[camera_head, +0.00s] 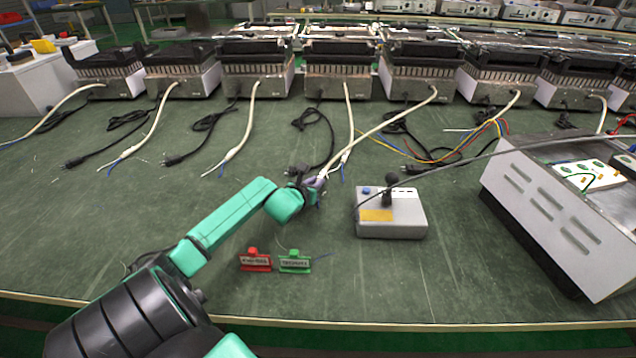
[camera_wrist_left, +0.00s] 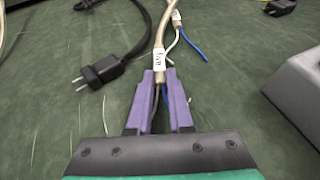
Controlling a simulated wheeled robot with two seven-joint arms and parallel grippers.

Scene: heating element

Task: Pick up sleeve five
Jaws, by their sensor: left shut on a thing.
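Sleeve five (camera_wrist_left: 158,60) is a white tube with "five" printed on it, around the end of a pale cable. My left gripper (camera_wrist_left: 160,82) has its purple fingers on either side of the sleeve's lower end and is shut on it. Thin wires hang between the fingers below. In the head view my left gripper (camera_head: 318,183) is over the middle of the green table, at the lower end of a pale cable (camera_head: 385,127) from the fifth heater (camera_head: 425,73). The sleeve's print is too small to read there. My right gripper is not in view.
Another sleeved cable (camera_wrist_left: 176,18) with a blue wire lies just beyond, and a black plug (camera_wrist_left: 100,72) lies left. A grey box (camera_head: 390,220) stands right of the gripper. A large metal case (camera_head: 565,215) is at right.

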